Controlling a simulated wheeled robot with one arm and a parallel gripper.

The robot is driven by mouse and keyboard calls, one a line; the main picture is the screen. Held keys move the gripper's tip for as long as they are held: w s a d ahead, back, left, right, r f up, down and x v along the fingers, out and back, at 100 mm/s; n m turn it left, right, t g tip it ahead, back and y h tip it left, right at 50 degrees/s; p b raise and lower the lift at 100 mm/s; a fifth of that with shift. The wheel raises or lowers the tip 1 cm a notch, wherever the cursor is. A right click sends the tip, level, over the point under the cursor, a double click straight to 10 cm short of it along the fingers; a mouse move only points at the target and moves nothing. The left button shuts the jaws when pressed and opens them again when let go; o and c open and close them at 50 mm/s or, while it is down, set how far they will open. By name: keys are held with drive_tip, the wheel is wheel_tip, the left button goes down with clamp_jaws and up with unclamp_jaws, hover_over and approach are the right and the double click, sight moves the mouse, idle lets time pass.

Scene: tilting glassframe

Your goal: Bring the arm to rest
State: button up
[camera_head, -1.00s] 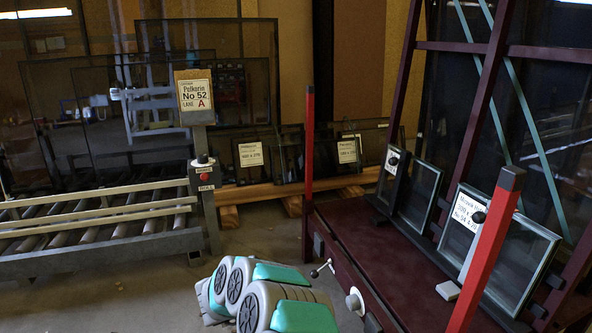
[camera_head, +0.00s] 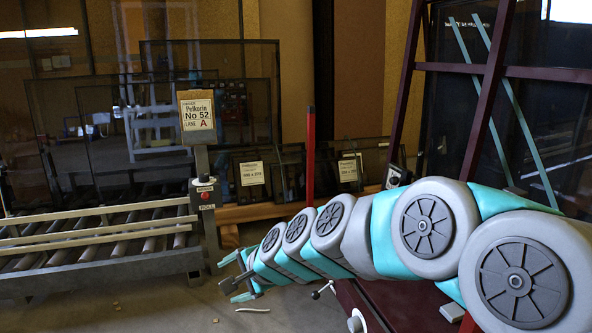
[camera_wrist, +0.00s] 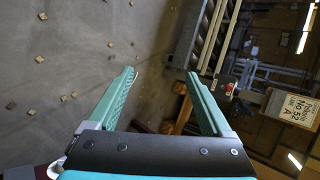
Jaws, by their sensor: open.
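My gripper (camera_head: 236,278) is at the left end of my arm, which stretches across the lower right of the head view. In the wrist view my gripper (camera_wrist: 165,78) shows two teal fingers spread apart with nothing between them. The fingers point over bare floor, with the roller conveyor beyond the right finger. My arm hides much of the dark red glass rack (camera_head: 375,305) and the panes that stand on it.
A roller conveyor (camera_head: 100,245) stands at left, with a sign post (camera_head: 197,120) and a red button box at its near end. Framed panes lean at the back on wooden beams (camera_head: 270,212). A red post (camera_head: 310,155) rises by the rack. Floor in front of the conveyor is mostly clear, with small scraps.

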drive_tip(key=s+d+f+n+g+h, duration=0.2)
drive_tip(key=s+d+n+g+h, duration=0.1)
drive_tip(key=s+d, duration=0.75)
drive_tip(key=s+d+f+n+g+h, duration=0.2)
drive_tip(key=s+d+f+n, duration=0.15)
drive_tip(key=s+d, duration=0.7)
drive_tip(key=s+d+f+n+g+h, duration=0.1)
drive_tip(key=s+d+n+g+h, duration=0.2)
drive_tip(key=s+d, duration=0.7)
wheel_tip(320, 180, up, 15)
drive_tip(key=s+a+p, duration=0.1)
drive_tip(key=a+p, duration=0.1)
drive_tip(key=p, duration=1.3)
drive_tip(key=shift+s+a+f, duration=0.15)
drive_tip(key=shift+s+a, duration=0.2)
drive_tip(key=shift+s, duration=0.05)
